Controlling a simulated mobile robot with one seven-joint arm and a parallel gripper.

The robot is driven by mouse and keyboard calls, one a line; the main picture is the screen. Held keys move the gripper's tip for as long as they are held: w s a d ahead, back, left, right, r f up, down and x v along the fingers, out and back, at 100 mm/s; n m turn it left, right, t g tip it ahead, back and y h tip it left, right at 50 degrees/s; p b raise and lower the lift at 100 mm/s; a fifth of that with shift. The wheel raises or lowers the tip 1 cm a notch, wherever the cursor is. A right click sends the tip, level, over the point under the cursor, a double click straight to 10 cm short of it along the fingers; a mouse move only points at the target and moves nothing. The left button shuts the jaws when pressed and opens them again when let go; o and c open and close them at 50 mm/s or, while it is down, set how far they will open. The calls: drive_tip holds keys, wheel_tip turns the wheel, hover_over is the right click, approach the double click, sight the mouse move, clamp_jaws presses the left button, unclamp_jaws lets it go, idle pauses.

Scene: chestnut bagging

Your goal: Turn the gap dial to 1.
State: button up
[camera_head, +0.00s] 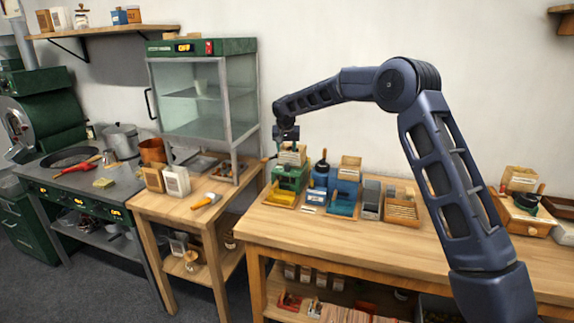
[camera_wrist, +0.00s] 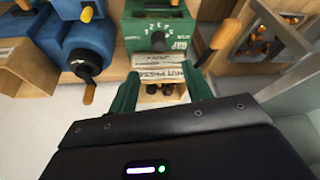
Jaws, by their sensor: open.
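The green nut press (camera_wrist: 185,28) stands at the top of the wrist view, with a dark round dial (camera_wrist: 158,42) on its panel. Small pale marks arc above the dial, but its setting is too small to read. My gripper (camera_wrist: 163,84) is open, with one green finger on each side below the press. Nothing is held between the fingers. Pale label strips reading "NUT PRESS" show between the fingertips and the dial. In the head view, my gripper (camera_head: 286,142) is above the green press (camera_head: 288,178), and the dial cannot be made out there.
A blue machine (camera_wrist: 88,42) with a black crank and yellow handle stands left of the press. A glass cabinet (camera_head: 200,100) stands left.

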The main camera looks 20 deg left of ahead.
sight(287, 165)
drive_tip(key=x, duration=1)
drive_tip(key=shift+w+f, duration=0.15)
drive_tip(key=shift+f, duration=0.05)
drive_tip(key=shift+c, duration=0.2)
drive_tip(key=c, duration=0.9)
